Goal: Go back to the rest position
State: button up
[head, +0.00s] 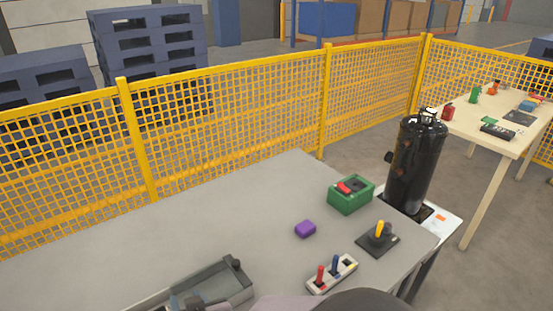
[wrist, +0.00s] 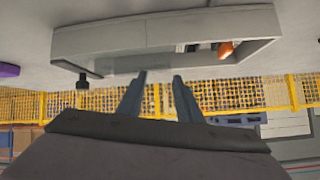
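My gripper (wrist: 160,77) shows in the wrist view with its two dark fingers apart and nothing between them. The picture there is upside down, and the fingers point toward the outer wall of a grey tray (wrist: 140,35). The gap between fingertips and tray is hard to judge. In the head view the tray (head: 241,288) is at the bottom edge, partly cut off. Dark parts near its inside may be my fingers, but I cannot tell. A rounded dark part of my arm covers the bottom edge at the right.
On the grey table (head: 200,230) are a purple block (head: 305,229), a green box (head: 350,196), a black base with a yellow peg (head: 378,239) and a white holder (head: 332,275) with red and blue pegs. A black compressor (head: 417,165) stands beyond the right edge. Yellow fencing (head: 230,120) runs behind.

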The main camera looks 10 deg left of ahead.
jog(key=w+d+r+m+g+h+p, duration=0.1)
jog(key=w+d+g+h+p, duration=0.1)
jog(key=d, duration=0.9)
jog(key=w+d+m+g+h+p, duration=0.2)
jog(key=w+d, duration=0.1)
jog(key=d, duration=0.8)
jog(key=s+d+r+m+g+h+p, duration=0.1)
jog(key=s+d+m+g+h, duration=0.1)
jog(key=s+d, duration=0.6)
jog(key=s+d+r+m+g+h+p, duration=0.1)
jog(key=s+d+g, duration=0.15)
jog(key=d, duration=0.85)
notch_tip(320, 180, down, 16)
jog(key=b, duration=1.6)
jog(key=shift+s+d, duration=0.15)
jog(key=shift+s, duration=0.05)
